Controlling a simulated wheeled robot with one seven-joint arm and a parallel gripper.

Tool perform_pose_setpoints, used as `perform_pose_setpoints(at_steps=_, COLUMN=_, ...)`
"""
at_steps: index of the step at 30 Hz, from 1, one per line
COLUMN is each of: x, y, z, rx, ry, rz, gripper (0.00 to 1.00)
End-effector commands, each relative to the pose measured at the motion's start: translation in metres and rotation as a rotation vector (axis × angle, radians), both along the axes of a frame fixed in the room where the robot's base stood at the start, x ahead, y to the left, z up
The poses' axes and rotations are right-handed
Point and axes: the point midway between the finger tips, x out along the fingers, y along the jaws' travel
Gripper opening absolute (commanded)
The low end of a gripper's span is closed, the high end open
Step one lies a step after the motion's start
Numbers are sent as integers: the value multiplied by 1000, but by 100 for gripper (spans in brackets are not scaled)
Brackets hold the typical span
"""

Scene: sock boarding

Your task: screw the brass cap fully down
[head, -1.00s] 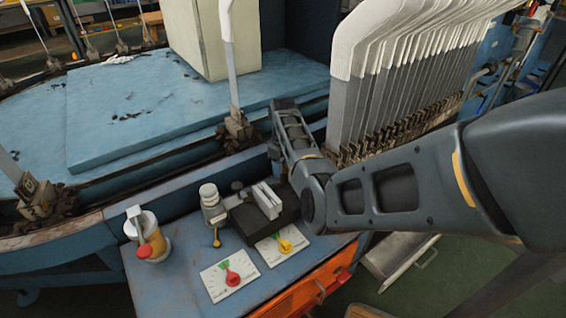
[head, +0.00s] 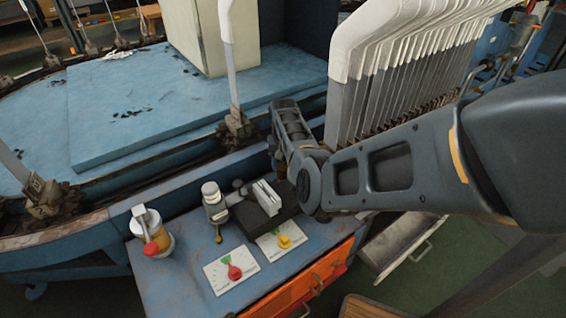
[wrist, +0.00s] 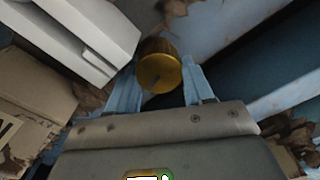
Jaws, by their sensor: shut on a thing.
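The brass cap (wrist: 160,71) shows in the wrist view as a round, gold-coloured piece with a dark mark on its face. It sits between the two pale blue fingers of my gripper (wrist: 164,86), which is shut on it. What lies under the cap is hidden, so I cannot tell how far down it sits. In the head view my arm reaches in from the right and bends over the back of the small blue bench. My fingers and the cap are hidden there.
The blue bench (head: 172,288) carries a white-capped fitting (head: 211,196), a dial with a red knob (head: 234,271), one with a yellow knob (head: 284,241), and a jar (head: 158,243). A dense row of sock boards (head: 385,100) stands behind my arm. An open drawer (head: 395,245) sticks out right.

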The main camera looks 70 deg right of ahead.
Motion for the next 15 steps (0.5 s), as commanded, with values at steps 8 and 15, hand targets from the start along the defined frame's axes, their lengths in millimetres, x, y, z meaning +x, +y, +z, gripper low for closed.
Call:
perform_pose_setpoints(at_steps=8, x=0, y=0, z=1, rx=0, ry=-2, rz=-93, gripper=21)
perform_pose_setpoints(at_steps=15, x=0, y=0, z=1, rx=-1, ry=-3, rz=-113, gripper=21)
